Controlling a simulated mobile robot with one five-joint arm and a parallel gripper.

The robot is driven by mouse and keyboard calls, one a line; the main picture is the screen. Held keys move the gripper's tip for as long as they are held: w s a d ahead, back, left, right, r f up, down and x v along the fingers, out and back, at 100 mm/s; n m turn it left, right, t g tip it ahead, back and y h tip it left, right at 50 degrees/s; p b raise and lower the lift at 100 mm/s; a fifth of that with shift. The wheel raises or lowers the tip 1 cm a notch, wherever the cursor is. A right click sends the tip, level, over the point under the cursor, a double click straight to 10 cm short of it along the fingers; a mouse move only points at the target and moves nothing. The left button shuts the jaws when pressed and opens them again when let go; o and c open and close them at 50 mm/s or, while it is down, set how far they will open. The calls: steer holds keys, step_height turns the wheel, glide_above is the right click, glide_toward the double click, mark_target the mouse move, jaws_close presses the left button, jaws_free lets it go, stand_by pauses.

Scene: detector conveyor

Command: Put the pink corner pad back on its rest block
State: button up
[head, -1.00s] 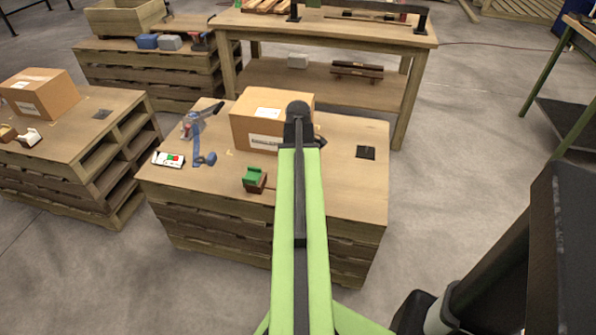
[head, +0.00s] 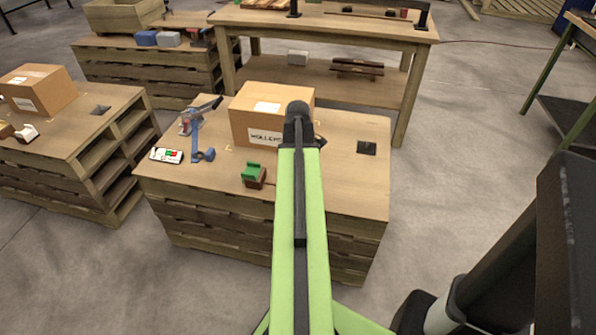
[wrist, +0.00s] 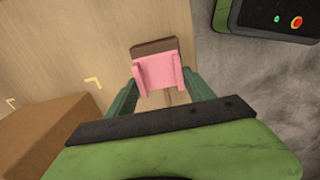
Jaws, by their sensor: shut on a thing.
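The pink corner pad (wrist: 157,76) shows in the wrist view between the two green fingers of my gripper (wrist: 161,74), which is shut on it. A brown block (wrist: 154,46), which looks like the rest block, shows just beyond the pad's far edge, over the wooden top. I cannot tell whether the pad touches the block or is held above it.
A cardboard carton (head: 254,122) stands left of my arm's end. A green pad (head: 251,170) on a brown block (head: 258,183) sits near the front edge. A tape dispenser (head: 188,122), a small white device (head: 167,155) and a black square (head: 366,148) lie on the top.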

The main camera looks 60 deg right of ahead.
steer(key=shift+f+b, duration=0.55)
steer(key=shift+f, duration=0.05)
steer(key=o, duration=1.5)
step_height(320, 180, up, 18)
steer(key=p, duration=1.7)
steer(key=shift+f, duration=0.25)
